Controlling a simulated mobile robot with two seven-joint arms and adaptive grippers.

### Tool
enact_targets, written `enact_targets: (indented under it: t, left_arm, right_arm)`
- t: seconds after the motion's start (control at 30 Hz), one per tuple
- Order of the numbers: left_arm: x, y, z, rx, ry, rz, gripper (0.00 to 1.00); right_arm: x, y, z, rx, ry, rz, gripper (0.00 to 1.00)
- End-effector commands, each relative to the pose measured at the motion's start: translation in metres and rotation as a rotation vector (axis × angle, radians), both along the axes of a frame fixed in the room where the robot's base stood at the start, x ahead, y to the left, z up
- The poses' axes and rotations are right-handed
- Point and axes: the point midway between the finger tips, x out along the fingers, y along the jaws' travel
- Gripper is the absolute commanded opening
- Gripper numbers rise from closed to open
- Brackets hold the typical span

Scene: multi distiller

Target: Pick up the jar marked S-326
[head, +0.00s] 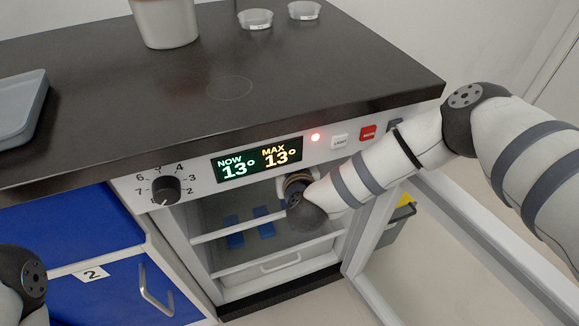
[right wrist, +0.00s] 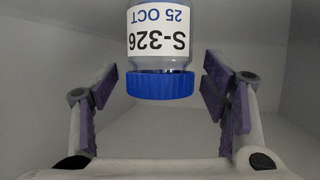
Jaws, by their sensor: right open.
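The jar marked S-326 (right wrist: 160,52) shows in the right wrist view, upside down in the picture, with a blue lid (right wrist: 160,85) and a white label reading S-326, 25 OCT. My right gripper (right wrist: 158,92) is open, its purple-padded fingers on either side of the lid. A gap shows between each finger and the jar. In the head view my right arm reaches into the open fridge cabinet (head: 283,256); its gripper and the jar are hidden there. Of my left arm only a link shows at the lower left; its gripper is out of view.
Blue items (head: 265,226) stand inside the fridge, too small to identify. The fridge door (head: 372,285) stands open at right. A dark countertop (head: 330,70) with a pot (head: 165,22), glass dishes (head: 256,20) and a grey tray (head: 22,105) is above. Blue drawers (head: 115,290) are at left.

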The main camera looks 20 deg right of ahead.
Motion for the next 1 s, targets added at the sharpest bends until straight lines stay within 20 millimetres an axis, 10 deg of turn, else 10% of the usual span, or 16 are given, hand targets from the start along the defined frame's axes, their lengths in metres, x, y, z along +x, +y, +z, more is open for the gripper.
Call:
enact_targets:
  t: [0.13, 0.4, 0.83, 1.0]
  left_arm:
    - [0.000, 0.000, 0.001, 0.000, -0.001, 0.000, 0.63]
    - [0.000, 0.000, 0.001, 0.000, -0.001, 0.000, 0.63]
    - [0.002, 0.000, 0.004, 0.000, -0.007, 0.000, 0.63]
    - [0.005, 0.000, 0.009, 0.000, -0.015, 0.000, 0.63]
  right_arm:
    - [0.000, 0.000, 0.001, 0.000, 0.000, 0.001, 0.68]
    - [0.000, 0.000, 0.001, 0.000, 0.000, 0.000, 0.13]
    - [0.000, 0.001, 0.017, 0.000, -0.004, 0.001, 0.13]
    - [-0.032, 0.008, 0.018, 0.001, 0.002, 0.005, 0.13]
